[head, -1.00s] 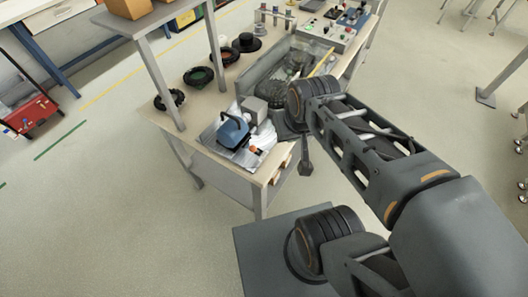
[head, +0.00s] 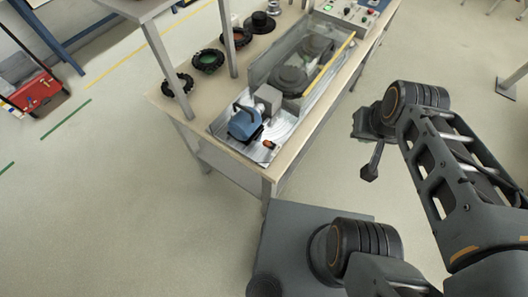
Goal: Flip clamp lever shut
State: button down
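A blue clamp body (head: 244,124) sits on a shiny metal plate (head: 222,128) at the near end of the workbench. A small orange tip (head: 268,144) shows low at the plate's front right corner; it may belong to the clamp lever, but the lever's angle is too small to make out. A grey block (head: 268,98) stands just behind the blue body. My gripper (head: 371,165) hangs off the bench over the floor, to the right of the clamp and apart from it. Its fingers look like one dark shape, so its opening is unclear. Nothing shows held in it.
A clear-sided trough (head: 300,70) with dark round parts runs along the bench behind the plate. Black rings (head: 208,61) lie to the left. A shelf post (head: 166,72) rises at the bench's left edge. Floor between bench and arm is open.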

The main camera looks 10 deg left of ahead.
aim_at(266, 143)
jog(key=k, duration=1.35)
jog(key=u, duration=1.65)
jog(key=i, duration=0.5)
jog(key=u, duration=0.1)
